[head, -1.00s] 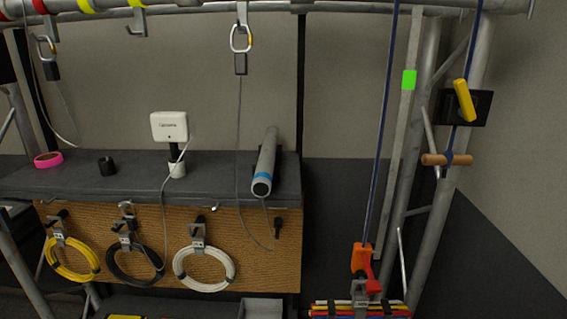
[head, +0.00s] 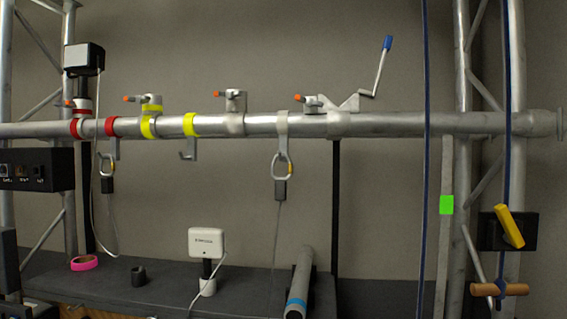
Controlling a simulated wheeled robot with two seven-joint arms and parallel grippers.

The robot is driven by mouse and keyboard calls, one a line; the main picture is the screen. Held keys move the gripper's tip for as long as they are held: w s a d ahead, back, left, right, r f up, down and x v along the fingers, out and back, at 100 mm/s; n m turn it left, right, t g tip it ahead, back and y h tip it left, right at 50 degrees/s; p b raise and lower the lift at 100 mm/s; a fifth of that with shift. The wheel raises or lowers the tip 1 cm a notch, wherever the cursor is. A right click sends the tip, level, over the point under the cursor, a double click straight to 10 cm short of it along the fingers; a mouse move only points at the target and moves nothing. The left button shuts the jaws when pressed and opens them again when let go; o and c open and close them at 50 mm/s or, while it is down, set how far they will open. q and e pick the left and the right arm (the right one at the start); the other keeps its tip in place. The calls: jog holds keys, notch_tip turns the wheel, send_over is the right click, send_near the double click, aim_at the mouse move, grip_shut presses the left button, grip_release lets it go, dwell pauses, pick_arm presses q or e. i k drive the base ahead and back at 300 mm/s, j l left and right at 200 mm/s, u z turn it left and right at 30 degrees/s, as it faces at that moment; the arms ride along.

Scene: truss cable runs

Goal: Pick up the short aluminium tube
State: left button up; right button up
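The short aluminium tube (head: 301,280) is a grey cylinder with a blue band near its front end. It lies on the dark shelf top, pointing toward me, right of the white box on a stand. Its front end is cut by the lower edge of the head view. What it rests on at its far end is too dark to tell. Neither of my grippers shows in the head view.
A long horizontal truss pipe (head: 390,124) with clamps and hooks crosses above the shelf (head: 150,285).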

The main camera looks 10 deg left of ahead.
aim_at(296, 307)
jog(key=k+j+z, duration=0.1)
jog(key=j+z, duration=0.25)
jog(key=k+j+z, duration=0.2)
jog(key=z, duration=0.15)
jog(key=j, duration=0.1)
